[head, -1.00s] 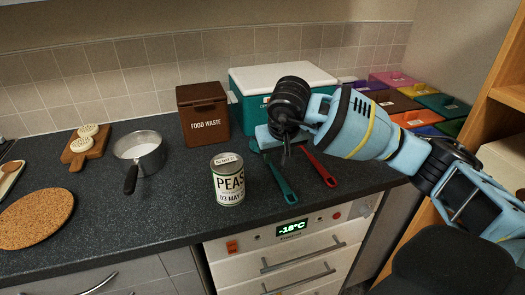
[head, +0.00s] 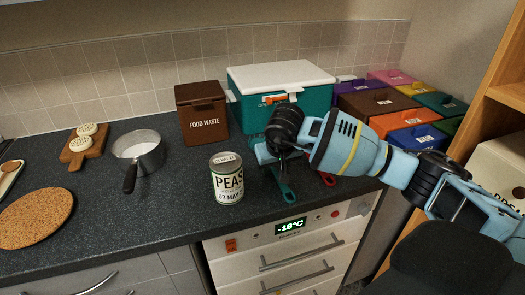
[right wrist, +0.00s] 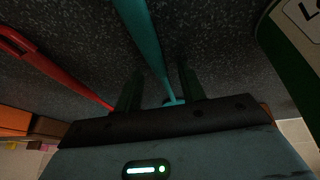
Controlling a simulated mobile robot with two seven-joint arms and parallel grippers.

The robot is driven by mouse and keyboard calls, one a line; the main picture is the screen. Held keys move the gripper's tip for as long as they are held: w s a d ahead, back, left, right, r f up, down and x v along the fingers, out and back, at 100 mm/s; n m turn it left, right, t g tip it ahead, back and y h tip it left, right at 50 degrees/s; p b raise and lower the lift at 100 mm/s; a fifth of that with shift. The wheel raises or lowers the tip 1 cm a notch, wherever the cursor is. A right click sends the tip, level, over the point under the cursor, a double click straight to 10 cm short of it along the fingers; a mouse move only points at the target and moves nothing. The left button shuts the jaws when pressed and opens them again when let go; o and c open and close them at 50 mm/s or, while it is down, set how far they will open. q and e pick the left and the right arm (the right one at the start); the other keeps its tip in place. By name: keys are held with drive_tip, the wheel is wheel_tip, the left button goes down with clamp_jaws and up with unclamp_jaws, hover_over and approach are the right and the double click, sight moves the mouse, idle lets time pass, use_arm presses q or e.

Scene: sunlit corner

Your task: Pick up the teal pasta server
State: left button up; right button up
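The teal pasta server lies on the dark counter, its handle (head: 286,194) pointing to the counter's front edge. The rest of it is hidden by my right arm in the head view. In the right wrist view its teal handle (right wrist: 145,40) runs down between the two fingers. My right gripper (right wrist: 159,88) is open, its fingers apart on either side of the handle. In the head view my right gripper (head: 281,170) is low over the server. My left gripper is not in view.
A red utensil (head: 328,179) lies just right of the server. A can of peas (head: 227,180) stands close to its left. Behind are a teal cooler (head: 305,95) with a white lid and a brown food waste bin (head: 203,115). Coloured boxes (head: 405,120) fill the right corner.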

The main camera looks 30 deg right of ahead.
clamp_jaws()
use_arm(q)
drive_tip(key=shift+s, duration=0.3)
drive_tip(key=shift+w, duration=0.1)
use_arm(e)
drive_tip(key=shift+r, duration=0.1)
